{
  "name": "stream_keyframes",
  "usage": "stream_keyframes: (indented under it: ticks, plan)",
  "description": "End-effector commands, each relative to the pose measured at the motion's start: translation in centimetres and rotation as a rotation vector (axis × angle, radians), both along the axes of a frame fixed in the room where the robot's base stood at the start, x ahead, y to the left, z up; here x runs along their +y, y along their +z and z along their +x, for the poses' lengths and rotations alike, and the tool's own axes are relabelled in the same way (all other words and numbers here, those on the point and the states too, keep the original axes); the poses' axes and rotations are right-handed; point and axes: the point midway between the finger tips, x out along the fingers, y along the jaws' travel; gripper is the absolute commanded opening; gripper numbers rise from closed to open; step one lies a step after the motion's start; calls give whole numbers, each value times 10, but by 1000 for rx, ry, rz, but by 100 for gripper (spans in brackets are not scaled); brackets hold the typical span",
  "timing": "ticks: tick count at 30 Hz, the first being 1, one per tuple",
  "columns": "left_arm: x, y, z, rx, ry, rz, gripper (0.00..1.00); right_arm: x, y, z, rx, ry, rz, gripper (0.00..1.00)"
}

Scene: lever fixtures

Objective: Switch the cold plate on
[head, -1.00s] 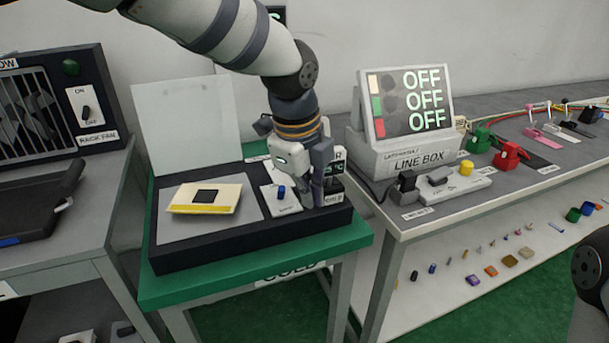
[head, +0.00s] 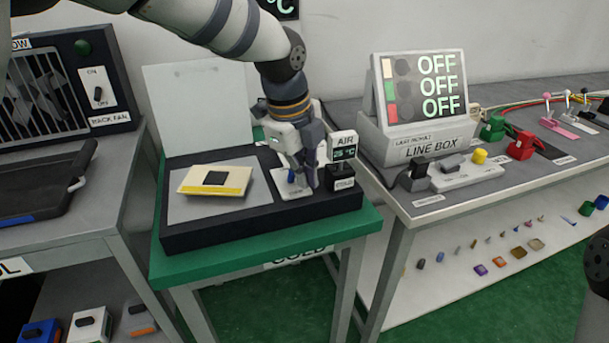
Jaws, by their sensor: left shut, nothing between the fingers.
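The cold plate (head: 253,222) is a black base on a green stand, with a grey top and a raised pale panel behind it. A cream and yellow block with a dark square (head: 215,184) lies on the grey top. At the right of the base is a white switch plate with a small blue lever (head: 291,177). My left gripper (head: 306,184) is shut and empty, pointing down just right of the lever and partly covering it. I cannot tell whether it touches the lever.
A small AIR display (head: 343,146) and a black block (head: 341,177) stand right of the gripper. The line box (head: 428,140), reading OFF on three rows, is on the right bench. A rack fan (head: 58,92) and black tray (head: 45,183) are at the left.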

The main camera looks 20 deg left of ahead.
Motion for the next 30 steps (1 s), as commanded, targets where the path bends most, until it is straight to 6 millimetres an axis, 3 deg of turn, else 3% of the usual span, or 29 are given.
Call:
stream_keyframes:
  ticks: [18,30]
  plan:
    - [3,1,4,191,0,-127,0,0,-16,-16,55,2,0,40]
    - [5,5,7,189,0,-124,0,0,-25,-25,86,2,0,40]
